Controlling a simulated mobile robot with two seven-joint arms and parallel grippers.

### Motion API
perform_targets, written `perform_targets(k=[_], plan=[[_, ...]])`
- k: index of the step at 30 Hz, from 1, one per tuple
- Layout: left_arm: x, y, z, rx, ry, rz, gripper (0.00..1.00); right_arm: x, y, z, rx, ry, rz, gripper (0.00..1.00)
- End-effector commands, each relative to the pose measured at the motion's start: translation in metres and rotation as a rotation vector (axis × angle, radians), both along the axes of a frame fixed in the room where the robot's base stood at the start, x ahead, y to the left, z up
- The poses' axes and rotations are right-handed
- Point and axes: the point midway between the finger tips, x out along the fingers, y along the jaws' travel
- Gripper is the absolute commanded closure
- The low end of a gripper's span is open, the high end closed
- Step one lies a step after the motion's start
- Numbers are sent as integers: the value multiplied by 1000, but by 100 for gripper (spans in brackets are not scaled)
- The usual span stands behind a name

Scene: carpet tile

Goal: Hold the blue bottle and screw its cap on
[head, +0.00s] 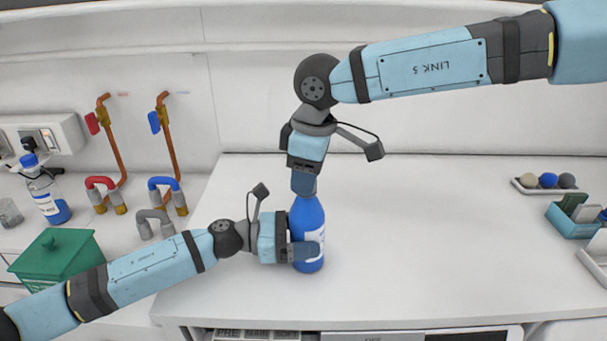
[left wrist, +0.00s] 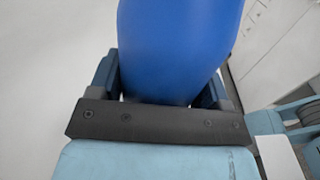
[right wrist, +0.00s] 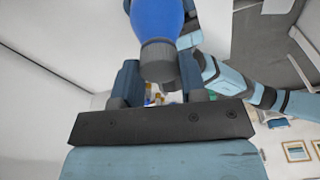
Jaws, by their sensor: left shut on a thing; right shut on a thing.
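The blue bottle (head: 307,215) with a white label is upright over the white table, slightly left of the table's middle. My left gripper (head: 302,252) is shut around its lower body from the left; the left wrist view shows the blue body (left wrist: 178,50) between the fingers. My right gripper (head: 304,184) points down over the bottle's top. In the right wrist view the dark grey cap (right wrist: 158,62) lies between its fingers, in line with the bottle (right wrist: 157,18) and against it. The cap is hidden in the head view. I cannot tell how far it is threaded.
The white table (head: 430,240) is clear to the right of the bottle. A tray of balls (head: 546,184) and a blue box (head: 574,218) stand at its right end. At left are lab taps (head: 170,140), a clear bottle with a blue cap (head: 45,190) and a green container (head: 55,255).

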Motion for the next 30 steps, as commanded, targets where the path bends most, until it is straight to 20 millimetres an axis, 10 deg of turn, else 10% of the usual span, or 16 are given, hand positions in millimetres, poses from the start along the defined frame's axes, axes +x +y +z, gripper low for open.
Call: perform_targets(k=[6, 7, 10, 30], plan=[[4, 4, -1, 3, 2, 10, 95, 1, -4, -1, -8, 2, -4, 83], [4, 5, -1, 3, 2, 11, 95, 1, -4, -1, -8, 2, -4, 59], [3, 4, -1, 3, 1, 10, 95, 1, -4, -1, -8, 2, -3, 36], [1, 2, -1, 2, 0, 2, 96, 2, -3, 42, -3, -1, -3, 36]])
